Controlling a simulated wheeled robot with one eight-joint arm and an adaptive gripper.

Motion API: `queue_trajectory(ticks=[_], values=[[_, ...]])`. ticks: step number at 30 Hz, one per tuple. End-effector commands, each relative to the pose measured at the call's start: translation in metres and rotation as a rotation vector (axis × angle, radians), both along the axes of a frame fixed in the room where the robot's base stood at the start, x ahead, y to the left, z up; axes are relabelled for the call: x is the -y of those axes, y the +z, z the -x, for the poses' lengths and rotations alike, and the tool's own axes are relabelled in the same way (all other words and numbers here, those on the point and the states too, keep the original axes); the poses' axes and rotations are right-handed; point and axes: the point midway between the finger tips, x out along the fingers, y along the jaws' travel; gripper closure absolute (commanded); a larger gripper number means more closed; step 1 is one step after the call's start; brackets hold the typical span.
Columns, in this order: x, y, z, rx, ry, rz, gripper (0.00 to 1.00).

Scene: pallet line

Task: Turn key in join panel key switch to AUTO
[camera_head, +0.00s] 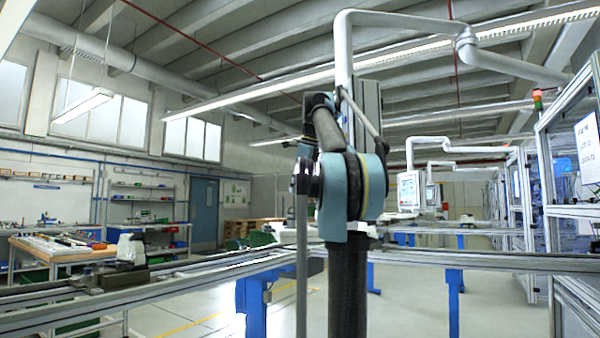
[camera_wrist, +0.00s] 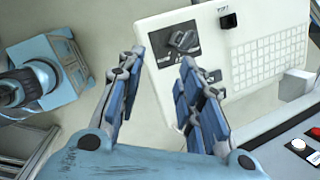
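In the wrist view a white control panel (camera_wrist: 212,58) lies ahead of my gripper (camera_wrist: 163,56). It carries a dark plate with a grey knob or key-like part (camera_wrist: 184,42) near its left side, and a small black part (camera_wrist: 228,20) under a tiny label to the right. I cannot tell surely which is the key switch, nor read its position or any AUTO mark. My gripper's two blue-padded fingers are apart with nothing between them; the right fingertip appears just below the dark plate. In the head view my arm fills the middle and my gripper cannot be made out.
A second panel with a white button (camera_wrist: 298,144) and a red one is at lower right in the wrist view. Conveyor rails (camera_head: 470,262) on blue legs cross the head view. A hanging white panel (camera_head: 409,190) is behind my arm. A cluttered workbench (camera_head: 62,248) stands left.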

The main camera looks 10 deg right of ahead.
Motion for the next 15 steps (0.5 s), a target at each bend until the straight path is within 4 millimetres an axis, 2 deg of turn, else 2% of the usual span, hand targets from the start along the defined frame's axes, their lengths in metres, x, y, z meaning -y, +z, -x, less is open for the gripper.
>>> queue_trajectory(ticks=[1,3,6,10,15], values=[[0.003,0.015,-0.008,-0.008,-0.071,-0.027,0.67],[0.004,0.032,-0.017,-0.019,-0.172,-0.068,0.67],[0.007,0.05,-0.026,-0.036,-0.3,-0.121,0.67],[0.01,0.065,-0.033,-0.051,-0.42,-0.17,0.67],[0.011,0.072,-0.037,-0.06,-0.489,-0.199,0.67]])
